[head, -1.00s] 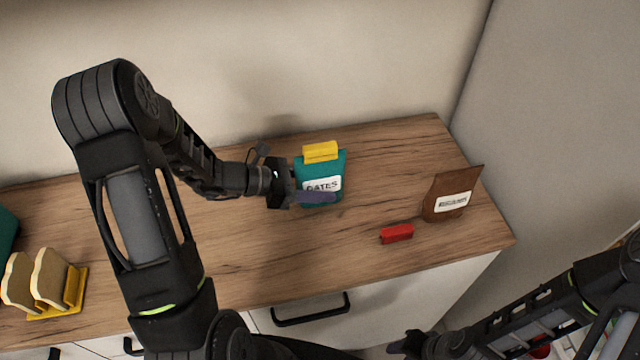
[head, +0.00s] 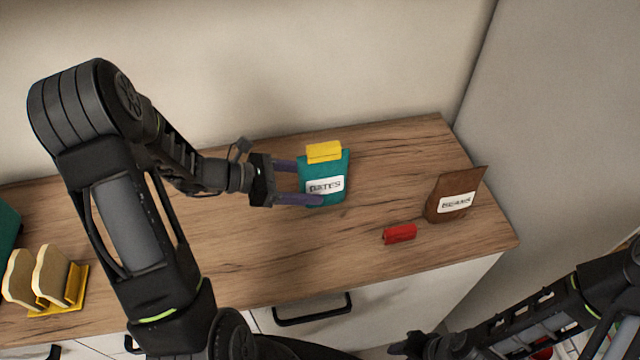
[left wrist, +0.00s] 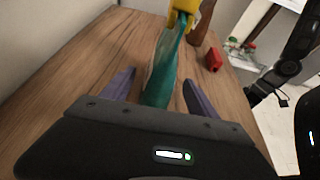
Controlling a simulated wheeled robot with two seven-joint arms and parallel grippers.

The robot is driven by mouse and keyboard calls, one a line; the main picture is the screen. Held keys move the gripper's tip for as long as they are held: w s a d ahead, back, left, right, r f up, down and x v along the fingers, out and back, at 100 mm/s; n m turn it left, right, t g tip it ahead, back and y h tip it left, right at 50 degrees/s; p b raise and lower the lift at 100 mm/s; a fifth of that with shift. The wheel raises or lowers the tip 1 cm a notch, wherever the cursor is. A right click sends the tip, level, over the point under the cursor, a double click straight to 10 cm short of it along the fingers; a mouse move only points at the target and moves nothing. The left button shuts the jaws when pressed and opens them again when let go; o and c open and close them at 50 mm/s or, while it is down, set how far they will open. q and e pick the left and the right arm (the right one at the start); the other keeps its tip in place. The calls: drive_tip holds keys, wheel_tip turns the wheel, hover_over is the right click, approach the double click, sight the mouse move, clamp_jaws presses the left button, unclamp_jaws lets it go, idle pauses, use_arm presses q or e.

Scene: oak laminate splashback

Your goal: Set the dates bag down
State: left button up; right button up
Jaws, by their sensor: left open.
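The dates bag (head: 324,189) is teal with a white label and a yellow clip (head: 323,152) across its top. It stands upright on the wooden counter, and in the left wrist view the bag (left wrist: 162,75) rises between the fingers. My left gripper (head: 312,182) is open, with its purple fingertips at the bag's left part. In the left wrist view a gap shows between each finger and the bag. My right gripper (head: 398,345) is low, in front of the counter; its jaws are too dark and small to read.
A brown beans bag (head: 452,196) stands at the right end of the counter (head: 240,255), with a red clip (head: 400,233) lying left of it. A yellow rack (head: 62,300) with bread slices is at the left. Counter in front of the dates bag is clear.

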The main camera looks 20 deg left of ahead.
use_arm(q)
drive_tip(key=v, duration=0.7)
drive_tip(key=shift+s+a+r+b, duration=0.15)
drive_tip(key=shift+s+a+b, duration=0.1)
drive_tip(key=shift+s+b, duration=0.1)
drive_tip(key=shift+w, duration=0.1)
